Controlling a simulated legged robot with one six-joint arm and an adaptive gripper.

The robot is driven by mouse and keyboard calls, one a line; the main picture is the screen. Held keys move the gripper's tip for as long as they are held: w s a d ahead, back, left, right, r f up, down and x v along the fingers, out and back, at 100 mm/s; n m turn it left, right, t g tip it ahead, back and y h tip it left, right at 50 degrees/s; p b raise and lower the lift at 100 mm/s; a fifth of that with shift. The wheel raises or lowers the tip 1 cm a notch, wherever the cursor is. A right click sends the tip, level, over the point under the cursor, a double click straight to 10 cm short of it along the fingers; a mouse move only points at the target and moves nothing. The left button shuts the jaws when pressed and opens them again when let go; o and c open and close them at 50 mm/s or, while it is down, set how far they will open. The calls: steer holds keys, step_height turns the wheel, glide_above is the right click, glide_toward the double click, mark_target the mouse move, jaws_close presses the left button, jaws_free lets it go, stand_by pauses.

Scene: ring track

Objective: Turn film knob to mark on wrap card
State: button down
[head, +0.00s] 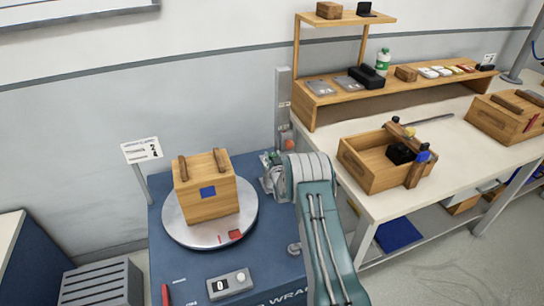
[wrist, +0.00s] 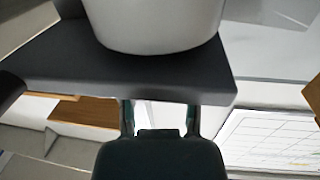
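The wrap card (head: 141,150) is a small white sign on a post at the left corner of the blue wrapping machine. Its dark marks are too small to read surely. A control box (head: 230,283) with a round white dial sits on the machine's front. A small grey knob (head: 294,249) is at its right, and an orange knob-like part (head: 288,144) is on the grey mast. I cannot tell which is the film knob. My gripper (head: 272,178) is beside the mast's foot, right of the turntable, partly hidden by my arm. In the wrist view its fingers (wrist: 160,118) stand apart with nothing between them.
A wooden crate (head: 206,200) with a blue patch sits on the round turntable (head: 178,228). A red handle (head: 165,294) is at the machine's front left. Right is a workbench (head: 350,198) with an open wooden box (head: 372,178) and a shelf. A grey vented box (head: 100,284) stands left.

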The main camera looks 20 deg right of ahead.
stand_by(0.3)
steer(key=shift+w+a+m+h, duration=0.1)
steer(key=shift+m+h, duration=0.3)
steer(key=shift+h, duration=0.2)
steer(key=m+g+h, duration=0.2)
steer(key=m+h, duration=0.1)
steer(key=h, duration=0.2)
steer(key=shift+m+g+h, duration=1.4)
steer(key=shift+m+h, duration=0.3)
steer(key=shift+h, duration=0.2)
steer(key=shift+c, duration=1.5)
jaws_free()
